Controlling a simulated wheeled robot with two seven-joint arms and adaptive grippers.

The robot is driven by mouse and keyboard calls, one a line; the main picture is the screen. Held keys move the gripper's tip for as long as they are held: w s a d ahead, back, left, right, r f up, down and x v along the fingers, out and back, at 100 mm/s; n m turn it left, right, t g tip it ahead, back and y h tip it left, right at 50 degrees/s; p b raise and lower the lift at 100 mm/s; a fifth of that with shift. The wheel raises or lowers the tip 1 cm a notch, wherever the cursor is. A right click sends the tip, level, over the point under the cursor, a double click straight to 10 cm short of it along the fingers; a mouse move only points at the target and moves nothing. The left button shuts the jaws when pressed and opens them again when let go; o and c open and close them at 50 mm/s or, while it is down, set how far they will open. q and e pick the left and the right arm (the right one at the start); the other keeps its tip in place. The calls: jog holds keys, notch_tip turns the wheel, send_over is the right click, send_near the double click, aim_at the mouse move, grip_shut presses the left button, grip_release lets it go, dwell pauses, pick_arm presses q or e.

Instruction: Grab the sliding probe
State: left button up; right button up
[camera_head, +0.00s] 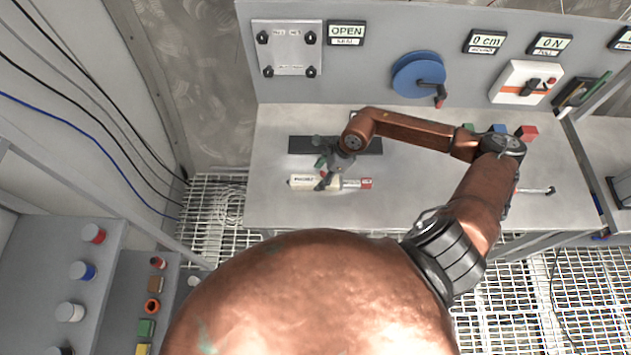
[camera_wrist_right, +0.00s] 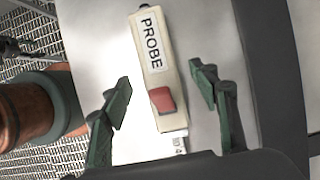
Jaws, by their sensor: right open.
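The probe (camera_head: 302,182) is a cream-white block with a black-on-white label and a red end, lying on the grey steel bench (camera_head: 420,195). In the right wrist view the probe (camera_wrist_right: 152,60) shows its PROBE label and a red block (camera_wrist_right: 162,99). My right gripper (camera_head: 325,174) reaches over the probe in the head view. In the right wrist view the green fingertips of my right gripper (camera_wrist_right: 162,95) are open, one on each side of the probe, with gaps between. I cannot tell how high they are above the bench. My left gripper is not in view.
A dark strip (camera_head: 300,145) lies behind the probe. A blue wheel with a handle (camera_head: 418,75) and a white switch box (camera_head: 525,82) are on the back panel. Small coloured blocks (camera_head: 527,132) stand at the bench's back right. A console with coloured knobs (camera_head: 83,271) is at lower left.

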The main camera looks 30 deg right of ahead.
aim_at(316, 180)
jog(key=shift+x, duration=1.9)
jog(key=shift+s, duration=0.1)
jog(key=shift+c, duration=0.6)
grip_shut()
